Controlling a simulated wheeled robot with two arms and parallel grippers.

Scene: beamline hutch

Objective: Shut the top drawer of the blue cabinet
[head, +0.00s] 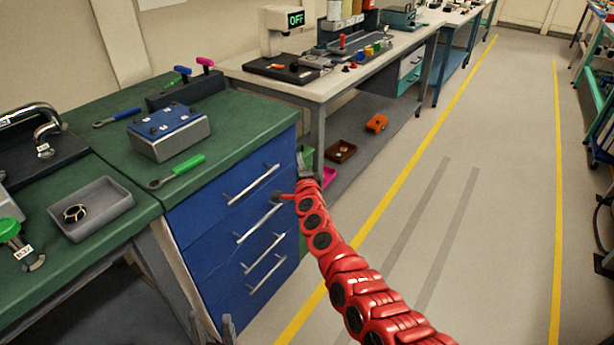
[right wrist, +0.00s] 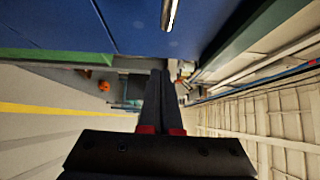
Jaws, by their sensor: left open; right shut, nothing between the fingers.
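The blue cabinet (head: 190,240) stands under a green worktop at the left of the head view, with several stacked drawers with bar handles. The top drawer (head: 215,198) has its handle just below the worktop; its front looks about flush with the cabinet, with no clear gap visible. My right gripper (head: 278,198) is at the cabinet's right side, near the right end of the drawer fronts. In the right wrist view its fingers (right wrist: 160,85) are together and empty, below a blue front and a handle (right wrist: 170,12); contact cannot be told. My left gripper (head: 228,328) is open at the bottom edge, low before the cabinet.
A blue-topped box (head: 170,133), a green-handled wrench (head: 177,171) and a grey tray (head: 92,210) lie on the green worktop. A workbench (head: 310,90) with a lower shelf stands beyond the cabinet. The floor (head: 400,220) to the right is clear.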

